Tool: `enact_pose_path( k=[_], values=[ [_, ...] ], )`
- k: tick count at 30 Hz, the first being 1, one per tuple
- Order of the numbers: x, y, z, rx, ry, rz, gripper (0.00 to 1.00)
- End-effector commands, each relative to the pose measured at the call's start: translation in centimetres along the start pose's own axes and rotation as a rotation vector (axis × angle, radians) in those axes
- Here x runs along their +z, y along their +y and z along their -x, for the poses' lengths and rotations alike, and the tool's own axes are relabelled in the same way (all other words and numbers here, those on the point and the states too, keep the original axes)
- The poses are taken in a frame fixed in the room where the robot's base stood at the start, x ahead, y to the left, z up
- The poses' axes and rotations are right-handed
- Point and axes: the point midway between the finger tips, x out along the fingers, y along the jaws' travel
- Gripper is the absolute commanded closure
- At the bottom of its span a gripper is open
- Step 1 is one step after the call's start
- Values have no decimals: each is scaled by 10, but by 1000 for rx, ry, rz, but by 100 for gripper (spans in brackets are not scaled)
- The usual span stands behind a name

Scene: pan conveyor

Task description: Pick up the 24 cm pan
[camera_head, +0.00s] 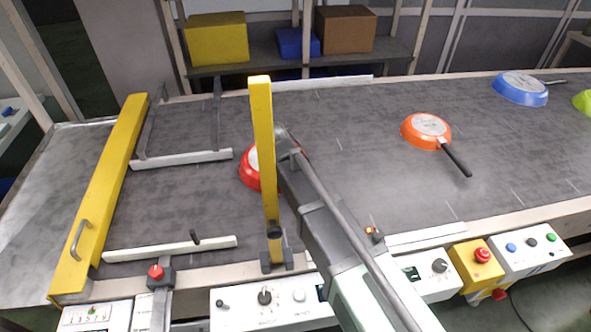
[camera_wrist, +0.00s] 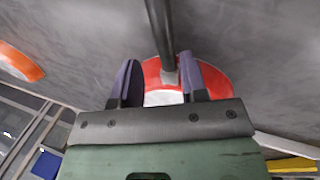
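A red pan (camera_head: 247,167) lies upside down on the conveyor behind the yellow upright bar, mostly hidden by the bar and my arm. In the wrist view the red pan (camera_wrist: 214,78) shows its pale base and a dark handle (camera_wrist: 158,30). My gripper (camera_wrist: 157,66) is open, its two purple-grey fingers on either side of the line of the handle near the pan; whether they are level with it or above it I cannot tell. An orange pan (camera_head: 425,130) with a black handle lies upside down to the right. No size marking is legible.
A yellow upright bar (camera_head: 263,130) stands close to my arm. A yellow gate beam (camera_head: 110,195) and white guide rails (camera_head: 180,159) are on the left. A blue pan (camera_head: 520,88) and a green pan (camera_head: 584,101) are at far right. The conveyor (camera_head: 350,115) between the red and orange pans is clear.

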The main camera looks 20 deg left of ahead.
Motion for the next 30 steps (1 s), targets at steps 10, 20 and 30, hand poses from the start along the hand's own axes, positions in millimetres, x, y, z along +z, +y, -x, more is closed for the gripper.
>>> enact_pose_path(
  k=[10,20,30],
  values=[
    [0,-1,-14,1,1,3,60],
    [0,-3,-76,0,0,1,60],
    [0,0,-74,0,0,2,72]
  ],
)
